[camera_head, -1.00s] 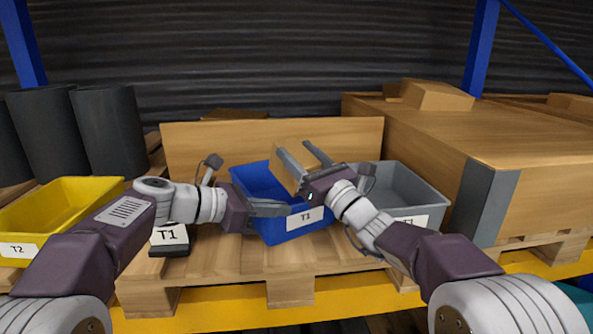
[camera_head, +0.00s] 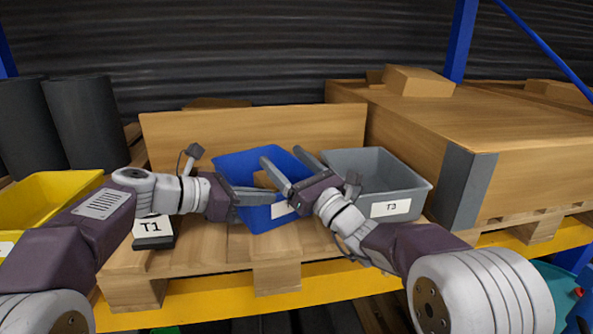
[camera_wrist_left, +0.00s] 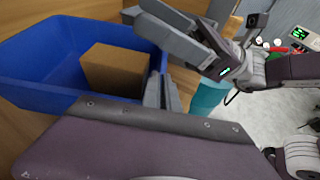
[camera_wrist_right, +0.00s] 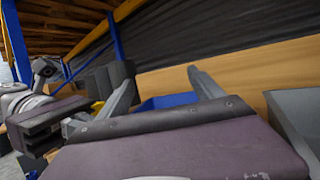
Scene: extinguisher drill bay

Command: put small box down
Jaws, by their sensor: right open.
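The small box (camera_wrist_left: 114,70) is a plain brown carton lying inside the blue bin (camera_wrist_left: 45,58), as the left wrist view shows. In the head view a little of the box (camera_head: 263,180) shows inside the blue bin (camera_head: 236,163), partly behind my right gripper's fingers. My right gripper (camera_head: 283,164) is open and empty above the bin, its fingers spread apart; they also show in the right wrist view (camera_wrist_right: 160,90). My left gripper (camera_head: 270,196) has its fingers close together at the bin's front side, with nothing visible between them.
A grey bin (camera_head: 422,190) labelled T3 stands right of the blue bin.

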